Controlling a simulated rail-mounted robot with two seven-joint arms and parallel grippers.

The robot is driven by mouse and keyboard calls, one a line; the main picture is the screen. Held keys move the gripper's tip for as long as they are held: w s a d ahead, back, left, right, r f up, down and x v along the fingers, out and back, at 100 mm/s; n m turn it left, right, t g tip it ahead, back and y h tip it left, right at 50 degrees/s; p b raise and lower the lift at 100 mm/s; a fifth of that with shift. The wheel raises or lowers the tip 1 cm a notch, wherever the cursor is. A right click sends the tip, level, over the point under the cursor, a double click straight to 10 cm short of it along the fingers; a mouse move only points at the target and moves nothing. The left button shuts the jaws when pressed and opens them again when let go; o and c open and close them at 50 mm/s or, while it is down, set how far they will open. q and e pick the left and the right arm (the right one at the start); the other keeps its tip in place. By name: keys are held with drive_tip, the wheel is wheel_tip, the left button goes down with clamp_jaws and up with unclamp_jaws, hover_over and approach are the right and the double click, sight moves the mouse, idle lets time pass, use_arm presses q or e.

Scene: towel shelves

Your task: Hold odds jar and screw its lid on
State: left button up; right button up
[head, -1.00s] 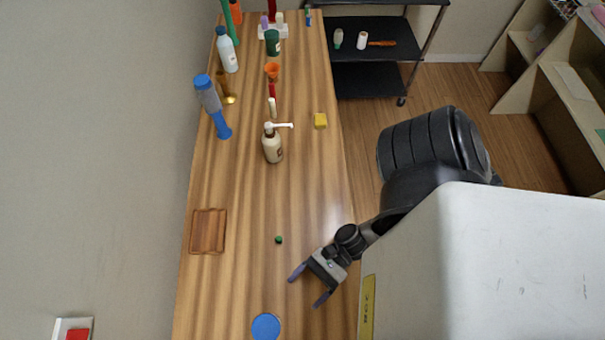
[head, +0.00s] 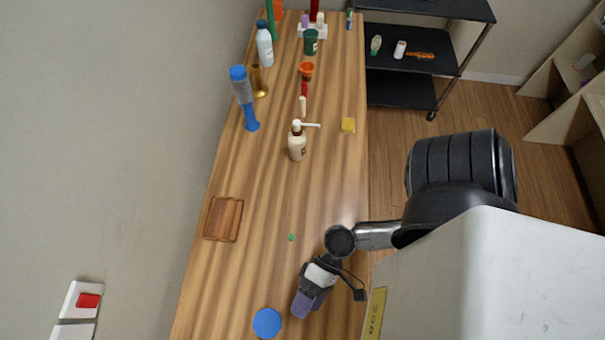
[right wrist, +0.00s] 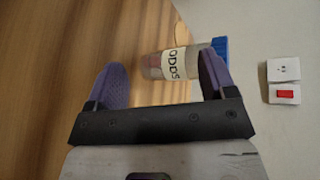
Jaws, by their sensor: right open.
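The odds jar (right wrist: 172,63) is clear with a white label reading ODDS, and lies beyond my right fingers in the right wrist view. A blue lid (right wrist: 220,46) is at its right end there. One finger hides part of where they meet, so I cannot tell how the lid sits. From above, the head view shows only the round blue lid (head: 267,322) near the bottom edge. My right gripper (head: 302,304) is open and empty, just right of the lid. Its purple fingers (right wrist: 163,85) also show in the right wrist view. My left gripper is out of view.
A small green object (head: 291,237) lies behind my right gripper. A wooden tray (head: 222,219) is at the left edge. A pump bottle (head: 298,146), a yellow block (head: 348,125) and a blue-ended timer-like object (head: 244,98) stand farther back. The middle of the table is mostly clear.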

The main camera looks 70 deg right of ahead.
drive_tip(key=w+d+n+h, duration=0.1)
drive_tip(key=d+n+h, duration=0.1)
drive_tip(key=w+d+f+n+h, duration=0.1)
drive_tip(key=d+n+h, duration=0.1)
drive_tip(key=w+d+f+n+h, duration=0.1)
drive_tip(key=d+n+h, duration=0.1)
drive_tip(key=h, duration=0.1)
drive_tip(key=shift+w+f, duration=0.15)
drive_tip(key=shift+w, duration=0.1)
drive_tip(key=d+h, duration=0.2)
drive_tip(key=w+d+r+n+h, duration=0.1)
drive_tip(key=d+h, duration=0.1)
drive_tip(key=d, duration=0.1)
drive_tip(key=w+d+h, duration=0.1)
drive_tip(key=d+h, duration=0.1)
drive_tip(key=d, duration=0.1)
drive_tip(key=shift+w+d+r+t, duration=0.15)
drive_tip(key=shift+w+t, duration=0.1)
drive_tip(key=shift+t, duration=0.05)
drive_tip(key=shift+d+r+h, duration=0.2)
drive_tip(key=shift+d+h, duration=0.3)
drive_tip(key=shift+d, duration=0.15)
wheel_tip(320, 180, up, 25)
drive_tip(key=p, duration=2.5)
drive_tip(key=shift+r, duration=0.2)
